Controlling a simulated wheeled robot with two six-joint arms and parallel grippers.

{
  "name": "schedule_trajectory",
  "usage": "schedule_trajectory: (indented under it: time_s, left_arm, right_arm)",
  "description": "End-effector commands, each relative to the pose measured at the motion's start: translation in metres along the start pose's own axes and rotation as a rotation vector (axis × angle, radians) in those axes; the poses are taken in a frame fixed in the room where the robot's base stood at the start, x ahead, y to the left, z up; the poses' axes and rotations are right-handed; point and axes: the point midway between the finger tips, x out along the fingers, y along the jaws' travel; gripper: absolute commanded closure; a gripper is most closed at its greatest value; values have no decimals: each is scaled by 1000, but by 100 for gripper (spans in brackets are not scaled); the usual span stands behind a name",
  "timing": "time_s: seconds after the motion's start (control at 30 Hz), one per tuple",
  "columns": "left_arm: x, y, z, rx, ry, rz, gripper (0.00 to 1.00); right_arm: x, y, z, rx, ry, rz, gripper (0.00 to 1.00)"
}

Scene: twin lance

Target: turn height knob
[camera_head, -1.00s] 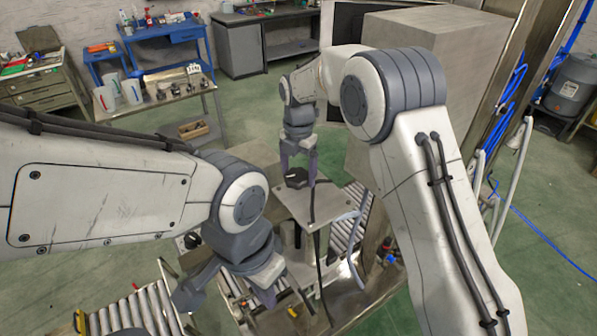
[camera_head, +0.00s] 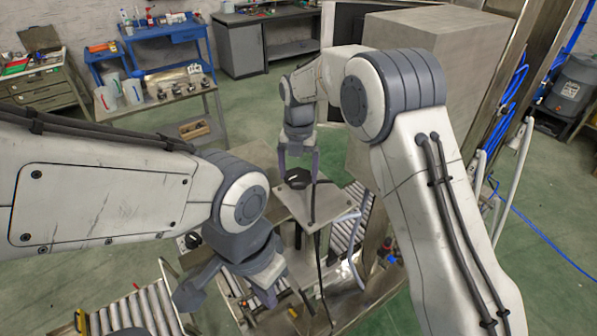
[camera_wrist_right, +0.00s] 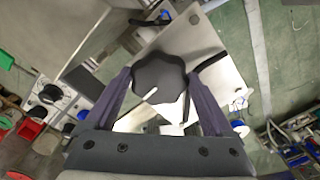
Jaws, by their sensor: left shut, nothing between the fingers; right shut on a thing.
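The height knob (camera_head: 298,178) is black and lobed, on top of a grey metal plate (camera_head: 322,203). In the right wrist view the knob (camera_wrist_right: 160,82) shows a white pointer mark aimed toward the lower left. My right gripper (camera_head: 298,172) reaches down over the plate from above. Its two purple fingers (camera_wrist_right: 163,90) are on either side of the knob and shut on it. My left gripper (camera_head: 272,298) is low in the head view, pointing down near the machine's lower frame, apart from the knob. Its fingertips are partly hard to make out.
A roller conveyor (camera_head: 135,310) lies at the lower left, and more rollers (camera_head: 350,215) lie right of the plate. A black cable (camera_head: 319,265) and a pale hose (camera_head: 352,262) hang by the plate. A large grey cabinet (camera_head: 440,50) stands behind my right arm.

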Motion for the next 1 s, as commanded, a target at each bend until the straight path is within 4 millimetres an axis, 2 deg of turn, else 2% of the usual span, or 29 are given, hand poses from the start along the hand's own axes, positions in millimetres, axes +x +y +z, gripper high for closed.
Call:
schedule_trajectory:
  time_s: [0.17,0.2,0.57,0.67,1.0]
  left_arm:
    - [0,0,0,0,0,0,100]
    - [0,0,0,0,0,0,100]
    - [4,0,0,0,0,0,100]
    - [11,-1,1,1,0,0,100]
    - [28,-2,2,2,0,0,100]
  right_arm:
    - [-3,1,2,1,-10,6,68]
    - [-3,1,2,1,-9,6,1]
    - [-7,1,1,2,-5,3,0]
    - [-21,1,2,2,-9,6,0]
    - [-87,1,2,1,-10,6,0]
